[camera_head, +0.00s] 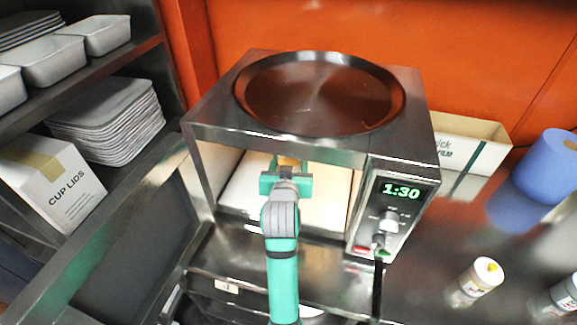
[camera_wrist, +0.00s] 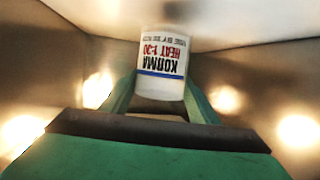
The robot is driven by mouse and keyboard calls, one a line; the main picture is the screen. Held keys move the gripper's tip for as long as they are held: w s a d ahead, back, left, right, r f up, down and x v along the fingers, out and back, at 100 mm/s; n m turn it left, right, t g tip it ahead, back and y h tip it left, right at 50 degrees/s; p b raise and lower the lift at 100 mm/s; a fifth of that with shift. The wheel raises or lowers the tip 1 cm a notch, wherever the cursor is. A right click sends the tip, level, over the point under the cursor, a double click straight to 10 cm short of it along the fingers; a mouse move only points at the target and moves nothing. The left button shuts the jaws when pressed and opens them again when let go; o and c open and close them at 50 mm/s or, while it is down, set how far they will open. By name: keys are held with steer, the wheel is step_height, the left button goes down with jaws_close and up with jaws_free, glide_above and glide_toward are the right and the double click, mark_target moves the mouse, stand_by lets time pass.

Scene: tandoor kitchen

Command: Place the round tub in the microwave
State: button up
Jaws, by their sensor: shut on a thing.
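The microwave (camera_head: 205,150) is a steel box with its front opening facing me and its display reading 1:30. My gripper (camera_head: 287,172) is inside the opening, between the side walls. In the wrist view, its green fingers (camera_wrist: 160,98) are shut on the round tub (camera_wrist: 162,65), one on each side. The tub is white with a blue band and a label reading "KORMA HEAT 1:30", upside down in this picture. In the head view the tub is mostly hidden by my gripper. I cannot tell whether it touches the microwave floor (camera_head: 240,195).
A large round dark dish (camera_head: 318,95) sits on top of the microwave. A dark panel (camera_head: 135,235), apparently the open door, extends at the left. Shelves at left hold trays and a cup lids box (camera_head: 50,185).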

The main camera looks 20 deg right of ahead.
steer(key=shift+f, duration=0.7)
steer(key=shift+w+f, duration=0.25)
steer(key=shift+f, duration=0.1)
steer(key=shift+f, duration=0.15)
steer(key=o, duration=1.2)
steer(key=shift+w, duration=0.1)
steer(key=shift+o, duration=0.2)
steer(key=shift+a+r, duration=0.1)
steer(key=shift+r, duration=0.1)
steer(key=v, duration=1.2)
steer(key=shift+f, duration=0.1)
